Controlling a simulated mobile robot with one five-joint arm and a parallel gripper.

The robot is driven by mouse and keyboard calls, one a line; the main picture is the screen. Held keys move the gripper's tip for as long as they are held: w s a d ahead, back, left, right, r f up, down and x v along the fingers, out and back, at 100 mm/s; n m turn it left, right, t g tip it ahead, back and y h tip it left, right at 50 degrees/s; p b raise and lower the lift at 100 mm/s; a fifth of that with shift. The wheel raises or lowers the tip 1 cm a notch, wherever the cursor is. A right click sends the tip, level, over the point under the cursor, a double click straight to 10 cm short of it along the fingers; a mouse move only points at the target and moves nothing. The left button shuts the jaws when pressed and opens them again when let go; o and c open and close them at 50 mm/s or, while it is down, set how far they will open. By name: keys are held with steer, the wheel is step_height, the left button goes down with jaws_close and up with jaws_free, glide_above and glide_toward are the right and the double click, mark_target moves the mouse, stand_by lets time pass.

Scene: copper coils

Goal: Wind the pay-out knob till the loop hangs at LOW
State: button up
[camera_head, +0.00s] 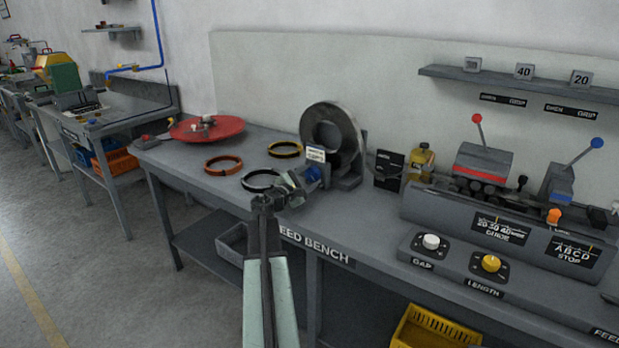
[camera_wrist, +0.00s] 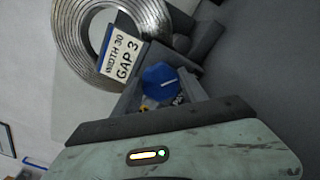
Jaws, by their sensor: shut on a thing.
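A blue knob (camera_head: 313,174) sits on a grey block at the foot of a standing grey coil (camera_head: 309,127). In the wrist view the knob (camera_wrist: 160,78) shows a white line on its face. My gripper (camera_head: 297,187) reaches the knob from the front and is shut on it; the fingertips are hard to make out. A dark board (camera_head: 388,171) with small pale marks stands right of the coil. I cannot make out the loop or a LOW mark.
Copper (camera_head: 223,164), yellow-black (camera_head: 285,149) and dark (camera_head: 260,180) rings lie on the bench left of the coil, near a red disc (camera_head: 207,128). A machine with red (camera_head: 477,118) and blue (camera_head: 597,144) levers stands right. A yellow crate (camera_head: 436,330) is below.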

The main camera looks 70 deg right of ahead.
steer(key=m, duration=0.5)
steer(key=shift+s+f+m, duration=0.1)
steer(key=shift+f+m, duration=0.05)
steer(key=shift+m, duration=0.15)
stand_by(0.5)
steer(key=o, duration=1.4)
steer(key=shift+a, duration=0.1)
steer(key=v, duration=0.8)
